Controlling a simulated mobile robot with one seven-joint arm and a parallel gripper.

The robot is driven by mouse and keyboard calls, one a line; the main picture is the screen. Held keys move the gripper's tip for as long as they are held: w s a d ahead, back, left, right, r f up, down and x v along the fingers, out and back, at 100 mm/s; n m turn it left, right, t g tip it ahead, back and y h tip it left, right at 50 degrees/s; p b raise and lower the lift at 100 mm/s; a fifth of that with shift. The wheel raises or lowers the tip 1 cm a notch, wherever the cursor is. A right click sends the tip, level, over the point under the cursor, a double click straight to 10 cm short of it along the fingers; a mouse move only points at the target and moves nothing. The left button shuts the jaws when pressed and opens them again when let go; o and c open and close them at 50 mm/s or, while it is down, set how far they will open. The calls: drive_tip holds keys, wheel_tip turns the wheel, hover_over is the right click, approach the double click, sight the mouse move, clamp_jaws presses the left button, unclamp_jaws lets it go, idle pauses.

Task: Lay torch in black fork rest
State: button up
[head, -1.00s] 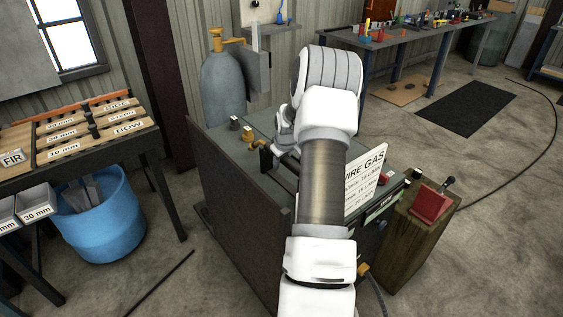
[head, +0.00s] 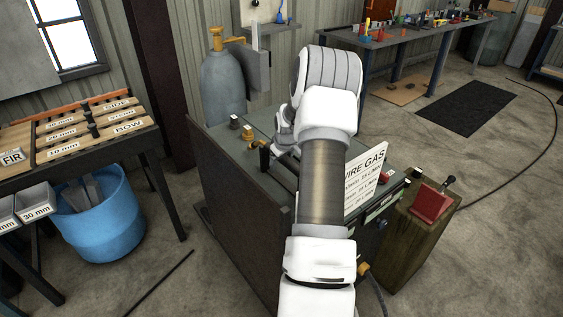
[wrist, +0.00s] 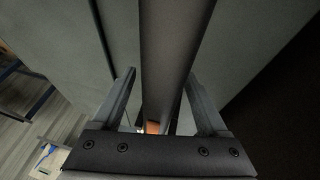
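My gripper (head: 284,140) is over the top of the dark cabinet, mostly hidden behind my own arm in the head view. In the wrist view its two fingers (wrist: 160,76) stand apart, with a long dark bar (wrist: 172,40) running between them. A gap shows beside the left finger; the right fingertip looks close to the bar. I cannot tell whether this bar is the torch or part of a rest. A black upright piece (head: 264,157) stands on the cabinet top just left of my gripper and may be the black fork rest. I cannot identify the torch for certain.
The cabinet (head: 235,215) also carries brass-coloured fittings (head: 249,135) and a white "WIRE GAS" sign (head: 364,180). A grey gas cylinder (head: 223,85) stands behind it. A wooden block with a red item (head: 432,203) is at right. A blue bin (head: 100,225) is at left.

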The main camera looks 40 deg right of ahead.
drive_tip(key=shift+f, duration=0.1)
drive_tip(key=v, duration=1.7)
drive_tip(key=shift+r, duration=0.3)
drive_tip(key=shift+a, duration=0.1)
